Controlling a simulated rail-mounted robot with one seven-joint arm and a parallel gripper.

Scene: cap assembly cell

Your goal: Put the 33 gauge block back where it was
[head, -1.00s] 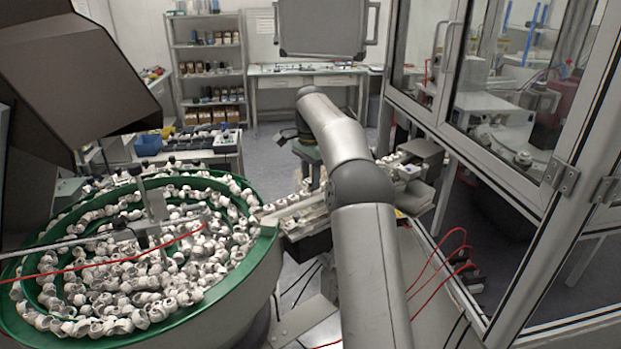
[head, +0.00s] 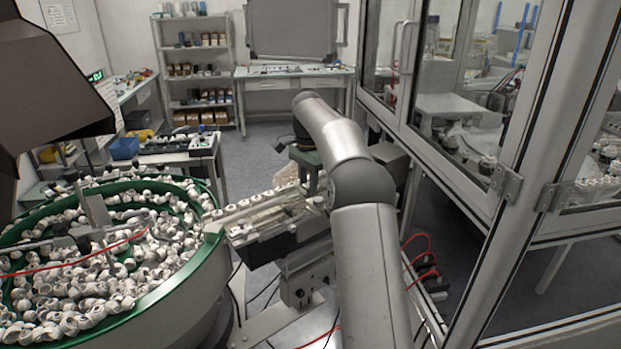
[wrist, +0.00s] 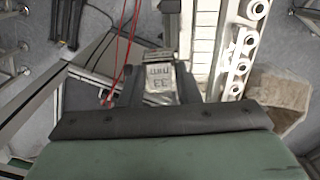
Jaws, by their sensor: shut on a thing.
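The 33 gauge block (wrist: 158,84) is a small pale block with "33" on its face, upside down in the wrist view. My gripper (wrist: 160,74) is shut on it, with one dark finger on each side. The block and gripper hang above the floor beside the feed track (wrist: 233,65). In the head view my arm hides the block and most of the gripper. The spot where the block was cannot be made out.
The green bowl feeder (head: 190,255) full of white caps stands left, its track (head: 250,210) running toward my arm. The glazed cabinet (head: 490,180) stands close on the right. Behind are a cart (head: 175,157), a shelf (head: 195,80) and a bench (head: 290,72).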

